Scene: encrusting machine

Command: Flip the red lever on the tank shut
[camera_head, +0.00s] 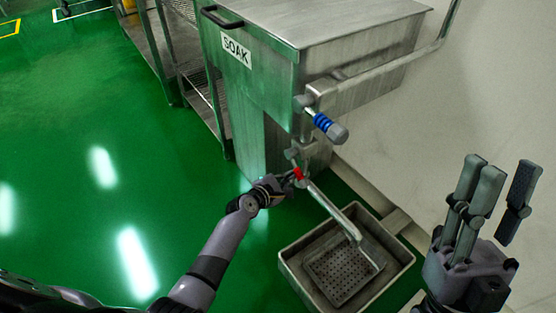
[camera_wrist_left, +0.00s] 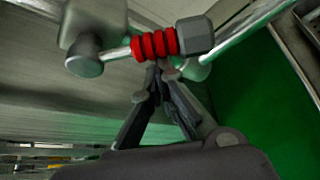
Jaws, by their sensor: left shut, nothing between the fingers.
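The steel tank (camera_head: 262,85), labelled SOAK, stands at the top middle in the head view. Its red lever (camera_head: 298,174) is low on the tank's pipework; only a small red part shows there. In the left wrist view the red lever (camera_wrist_left: 155,44) lies roughly crosswise, with red rings and a grey end knob. My left gripper (camera_head: 284,184) is beside the red lever in the head view. In the wrist view its fingers (camera_wrist_left: 160,72) are shut and empty, tips just under the red rings; I cannot tell whether they touch. My right gripper (camera_head: 497,175) is open and empty at the right.
A blue-ringed lever (camera_head: 325,124) sits above the red one. A bent pipe (camera_head: 333,210) runs down over a floor basin (camera_head: 300,275) with a perforated plate. A wall is on the right. Green floor (camera_head: 70,160) is clear to the left.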

